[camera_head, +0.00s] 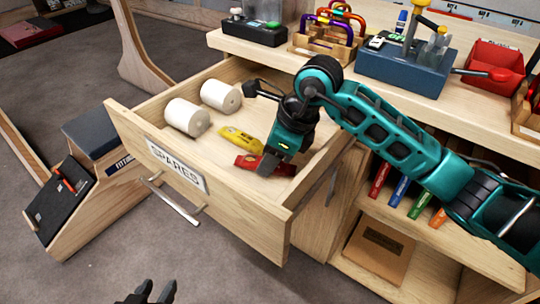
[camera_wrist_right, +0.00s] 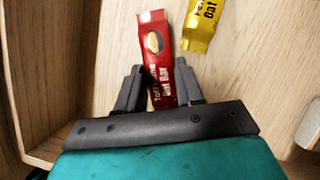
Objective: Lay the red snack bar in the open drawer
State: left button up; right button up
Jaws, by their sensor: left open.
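The red snack bar (camera_head: 262,165) is low inside the open drawer (camera_head: 232,208), close to its floor. My right gripper (camera_head: 269,163) points down into the drawer with its fingers on either side of the bar. Whether the bar's underside touches the drawer floor is not clear. My left gripper (camera_head: 147,293) is open and empty at the bottom edge of the head view, outside and in front of the drawer.
A yellow bar (camera_head: 241,139) lies beside the red one. Two white rolls (camera_head: 187,117) are at the drawer's left. The bench above holds a carabiner rack (camera_head: 325,38), a blue box (camera_head: 404,66) and a red bin (camera_head: 493,67). Drawer floor to the right looks free.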

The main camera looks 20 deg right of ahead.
jog(key=o, duration=0.4)
jog(key=shift+r, duration=0.1)
jog(key=shift+d+r, duration=0.1)
jog(key=shift+r, duration=0.2)
jog(key=p+v, duration=0.2)
jog(key=v, duration=0.9)
jog(key=shift+s+r, duration=0.1)
jog(key=shift+r, duration=0.15)
